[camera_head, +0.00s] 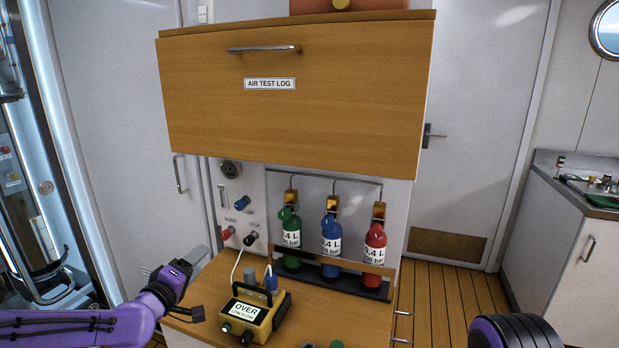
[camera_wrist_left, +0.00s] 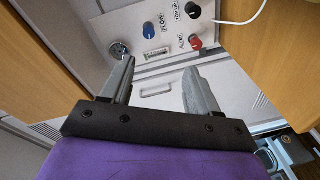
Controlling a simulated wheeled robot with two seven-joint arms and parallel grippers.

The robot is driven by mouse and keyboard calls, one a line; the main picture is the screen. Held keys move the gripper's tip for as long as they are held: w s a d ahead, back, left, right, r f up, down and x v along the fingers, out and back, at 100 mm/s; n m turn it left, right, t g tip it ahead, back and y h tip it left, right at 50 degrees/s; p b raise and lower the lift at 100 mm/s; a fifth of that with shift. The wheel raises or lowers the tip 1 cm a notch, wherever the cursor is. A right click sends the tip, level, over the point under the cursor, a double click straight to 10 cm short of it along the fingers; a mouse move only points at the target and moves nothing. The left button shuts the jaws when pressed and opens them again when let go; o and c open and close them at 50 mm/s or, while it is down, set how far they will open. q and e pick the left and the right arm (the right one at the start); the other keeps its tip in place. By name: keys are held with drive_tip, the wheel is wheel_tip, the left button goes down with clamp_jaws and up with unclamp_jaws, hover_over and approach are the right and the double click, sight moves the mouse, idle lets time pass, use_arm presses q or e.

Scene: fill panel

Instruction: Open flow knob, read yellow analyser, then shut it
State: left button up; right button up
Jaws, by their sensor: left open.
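The yellow analyser (camera_head: 278,313) stands on the wooden counter; its display reads OVER, with a smaller second line that looks like LOW FLOW. A blue knob (camera_head: 242,203), a red knob (camera_head: 228,232) and a black knob (camera_head: 251,238) sit on the pale panel behind it. The wrist view also shows the blue knob (camera_wrist_left: 149,28), red knob (camera_wrist_left: 196,43) and black knob (camera_wrist_left: 193,10). I cannot tell surely from their small labels which is the flow knob. My left gripper (camera_head: 196,266) is open and empty, left of the analyser and below the knobs. My right gripper is out of view.
Green (camera_head: 291,237), blue (camera_head: 331,243) and red (camera_head: 375,247) bottles stand in a rack right of the knobs. A wooden AIR TEST LOG front (camera_head: 330,120) overhangs the panel. A white tube (camera_head: 236,271) runs near the analyser. Open floor (camera_head: 440,290) lies to the right.

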use_arm(q)
drive_tip(key=s+d+f+g+y, duration=0.15)
drive_tip(key=s+f+g, duration=0.25)
drive_tip(key=s+f, duration=0.75)
drive_tip(key=s+f+g+y, duration=0.3)
drive_tip(key=s+f, duration=0.5)
drive_tip(key=f, duration=0.6)
drive_tip(key=s+a+f+m+g+y, duration=0.1)
drive_tip(key=s+f+g, duration=0.1)
drive_tip(key=s, duration=0.6)
drive_tip(key=s+a+f+m+g, duration=0.1)
drive_tip(key=s+f, duration=0.3)
drive_tip(key=s, duration=0.4)
drive_tip(key=s+a+f+m+g+y, duration=0.1)
drive_tip(key=s+a+f+g, duration=0.2)
drive_tip(key=s, duration=0.5)
drive_tip(key=shift+s+f+g+y, duration=0.15)
drive_tip(key=shift+f+g+y, duration=0.2)
drive_tip(key=shift+f, duration=0.25)
drive_tip(key=shift+d, duration=0.1)
